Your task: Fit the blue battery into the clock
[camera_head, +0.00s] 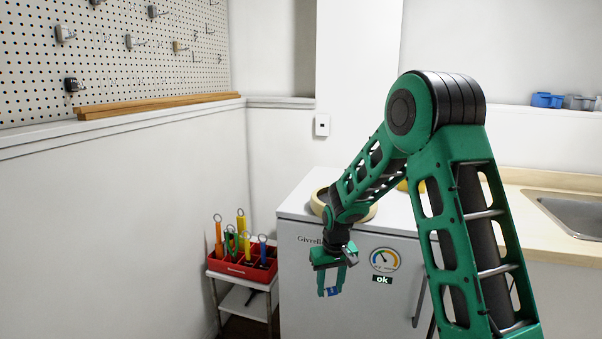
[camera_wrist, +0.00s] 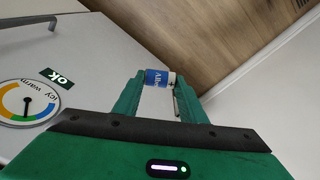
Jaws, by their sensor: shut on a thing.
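My gripper (camera_head: 330,285) points down in front of the white fridge's door, below its top edge. It is shut on the blue battery (camera_head: 333,291). In the wrist view the battery (camera_wrist: 155,78) lies crosswise between the two green fingertips, blue with white lettering and a white end marked with a plus at the right. A round, tan-rimmed thing (camera_head: 319,204) lies on the fridge top behind my arm. It may be the clock, but my arm covers its middle and I cannot see a face or battery slot.
The white fridge (camera_head: 300,270) carries a round icy-warm dial (camera_head: 384,260) and an "ok" label (camera_head: 382,280). A red tool box (camera_head: 235,264) stands on a small cart at left. Something yellow (camera_head: 403,186) is partly hidden behind my arm. A counter with a sink (camera_head: 575,213) is at right.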

